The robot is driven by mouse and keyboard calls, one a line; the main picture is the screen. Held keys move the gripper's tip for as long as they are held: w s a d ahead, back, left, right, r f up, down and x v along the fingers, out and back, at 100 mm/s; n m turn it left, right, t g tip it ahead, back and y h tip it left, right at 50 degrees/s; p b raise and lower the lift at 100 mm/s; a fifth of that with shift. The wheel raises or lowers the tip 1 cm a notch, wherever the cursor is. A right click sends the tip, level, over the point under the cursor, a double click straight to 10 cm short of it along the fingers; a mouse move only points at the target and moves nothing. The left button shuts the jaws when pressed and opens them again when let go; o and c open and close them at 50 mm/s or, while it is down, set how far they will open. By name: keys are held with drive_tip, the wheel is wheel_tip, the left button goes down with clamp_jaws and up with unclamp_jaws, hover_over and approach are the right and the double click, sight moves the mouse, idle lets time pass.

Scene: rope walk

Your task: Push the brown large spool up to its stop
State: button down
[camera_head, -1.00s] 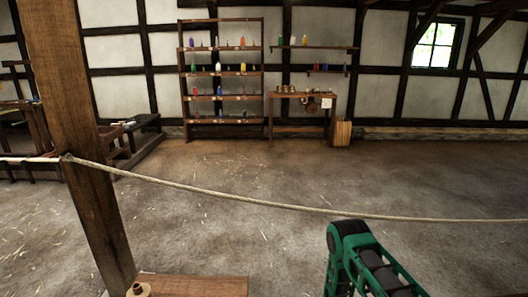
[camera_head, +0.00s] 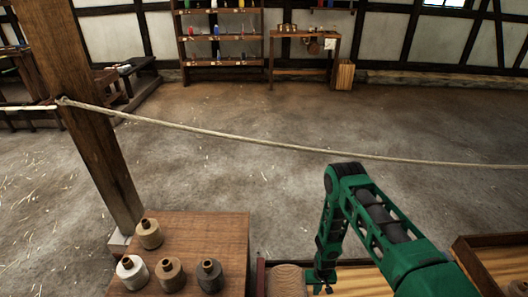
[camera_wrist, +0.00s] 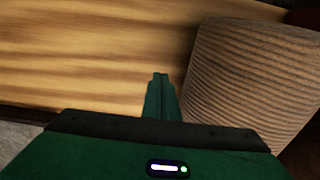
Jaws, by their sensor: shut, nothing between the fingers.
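The brown large spool (camera_head: 287,281), wound with ribbed cord, shows at the bottom edge of the head view, partly cut off. In the wrist view the same spool (camera_wrist: 250,85) fills the right side, close up. My gripper (camera_head: 323,289) is just right of the spool in the head view, low at the picture's bottom. In the wrist view my gripper (camera_wrist: 161,77) is shut and empty, with its fingers beside the spool over pale striped wood. I cannot tell whether they touch the spool. I cannot make out the stop.
A wooden table (camera_head: 215,235) at lower left bears several small spools, one of them white (camera_head: 131,271). A wooden tray or bench (camera_head: 500,262) is at lower right. A wooden post (camera_head: 90,140) and a rope (camera_head: 250,138) cross the view. The floor beyond is clear.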

drive_tip(key=shift+f, duration=0.25)
drive_tip(key=shift+a, duration=0.1)
drive_tip(key=shift+a, duration=2)
wheel_tip(320, 180, up, 12)
drive_tip(key=d, duration=0.2)
drive_tip(key=shift+d, duration=0.2)
idle(0.6)
idle(0.7)
